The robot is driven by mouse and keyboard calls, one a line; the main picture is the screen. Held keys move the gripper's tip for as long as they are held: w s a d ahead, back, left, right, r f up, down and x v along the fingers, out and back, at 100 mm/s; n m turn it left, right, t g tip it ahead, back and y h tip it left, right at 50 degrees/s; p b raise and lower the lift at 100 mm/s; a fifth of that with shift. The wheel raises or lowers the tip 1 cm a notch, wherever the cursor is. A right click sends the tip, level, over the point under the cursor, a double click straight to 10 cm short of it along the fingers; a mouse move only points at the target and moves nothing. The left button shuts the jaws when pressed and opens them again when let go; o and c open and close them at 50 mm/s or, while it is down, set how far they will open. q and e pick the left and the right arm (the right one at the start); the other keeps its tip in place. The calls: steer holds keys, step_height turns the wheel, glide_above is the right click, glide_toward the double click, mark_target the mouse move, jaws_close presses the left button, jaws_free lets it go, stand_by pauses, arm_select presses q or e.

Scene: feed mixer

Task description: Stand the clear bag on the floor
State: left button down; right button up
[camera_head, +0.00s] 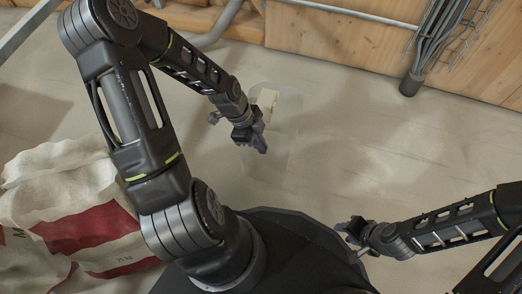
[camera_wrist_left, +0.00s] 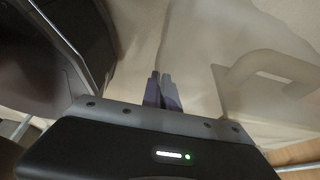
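The clear bag (camera_head: 284,155) is a faint see-through shape over the pale floor in the head view, with a whitish handle-like part near its top. In the left wrist view its film (camera_wrist_left: 240,85) and the handle-like shape fill the right side. My left gripper (camera_head: 262,146) is at the bag's left part. Its fingers (camera_wrist_left: 161,76) are close together and look shut on the film, though the exact contact is hard to see. I cannot tell whether the bag's base touches the floor. My right gripper (camera_head: 343,229) is by my base, apart from the bag; its finger gap is unclear.
A white and red sack (camera_head: 85,225) lies at the lower left. A wooden wall (camera_head: 340,45) with a metal rail runs along the back. A bundle of grey pipes (camera_head: 412,82) stands at the upper right. The floor (camera_head: 375,140) right of the bag is clear.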

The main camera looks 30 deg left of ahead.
arm_select(q)
steer(key=shift+f+b, duration=0.9)
steer(key=shift+f, duration=1.05)
steer(key=c, duration=1.6)
jaws_free()
steer(key=shift+c, duration=0.2)
steer(key=p+v, duration=0.6)
steer(key=v, duration=0.6)
steer(key=shift+p, duration=0.3)
